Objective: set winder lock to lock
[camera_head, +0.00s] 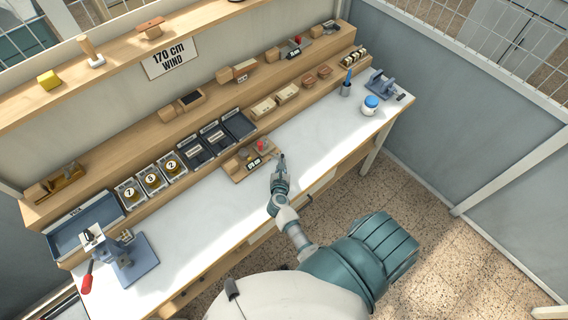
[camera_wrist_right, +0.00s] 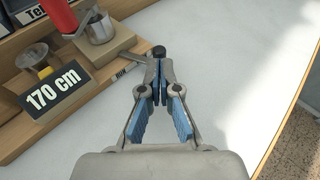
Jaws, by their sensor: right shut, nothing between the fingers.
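The winder (camera_head: 250,160) is a small wooden board on the white bench, with a red part on it. In the right wrist view its wooden base (camera_wrist_right: 122,46) carries a metal cylinder (camera_wrist_right: 98,28), a red piece (camera_wrist_right: 60,14), a gold spool (camera_wrist_right: 38,60) and a black "170 cm" plate (camera_wrist_right: 54,90). A thin grey bar (camera_wrist_right: 125,54) runs from the cylinder side towards my fingertips. My right gripper (camera_head: 282,158) is shut and empty, just right of the winder; its fingertips (camera_wrist_right: 158,62) meet by a black knob (camera_wrist_right: 158,51). Whether they touch it is unclear. No lock label is readable.
A "170 cm WIND" sign (camera_head: 170,58) hangs behind. Black trays (camera_head: 215,137) and numbered foil boxes (camera_head: 151,180) line the back. A blue press (camera_head: 130,258) stands front left, a white-and-blue jar (camera_head: 371,104) right. The bench (camera_head: 200,225) is clear in front.

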